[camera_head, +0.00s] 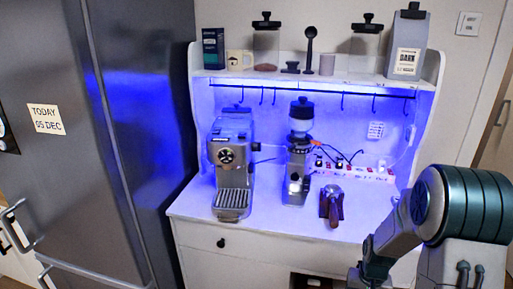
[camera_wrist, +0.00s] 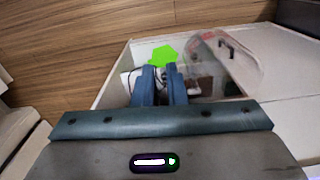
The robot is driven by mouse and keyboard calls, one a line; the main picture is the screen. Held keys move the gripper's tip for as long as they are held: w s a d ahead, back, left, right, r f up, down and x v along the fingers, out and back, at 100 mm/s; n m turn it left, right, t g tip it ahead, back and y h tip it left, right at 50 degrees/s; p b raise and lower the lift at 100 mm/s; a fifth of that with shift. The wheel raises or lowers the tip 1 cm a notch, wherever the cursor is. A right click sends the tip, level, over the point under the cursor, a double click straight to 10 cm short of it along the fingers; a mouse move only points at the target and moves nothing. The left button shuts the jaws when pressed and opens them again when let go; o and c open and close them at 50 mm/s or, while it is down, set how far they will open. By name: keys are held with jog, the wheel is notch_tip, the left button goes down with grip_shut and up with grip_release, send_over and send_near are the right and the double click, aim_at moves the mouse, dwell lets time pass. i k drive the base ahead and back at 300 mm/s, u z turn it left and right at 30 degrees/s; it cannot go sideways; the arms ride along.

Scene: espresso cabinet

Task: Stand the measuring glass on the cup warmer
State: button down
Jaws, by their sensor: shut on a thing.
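My gripper shows in the wrist view (camera_wrist: 161,68), its two blue fingers pointing away with a narrow gap between them. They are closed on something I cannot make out. A bright green piece (camera_wrist: 165,52) lies just beyond the fingertips; whether it touches them is unclear. A blurred, see-through shape (camera_wrist: 232,62) is right of the fingers; I cannot tell whether it is the measuring glass. In the head view my gripper is low at the right, largely hidden. The espresso machine (camera_head: 231,155) stands on the cabinet; its flat top (camera_head: 233,117) may be the cup warmer.
The grinder (camera_head: 299,160) and a portafilter (camera_head: 332,204) stand right of the machine. A fridge (camera_head: 130,120) is at the left.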

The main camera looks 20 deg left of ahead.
aim_at(236, 124)
jog(key=z, duration=2.55)
jog(key=k, duration=1.8)
jog(key=u, duration=2.25)
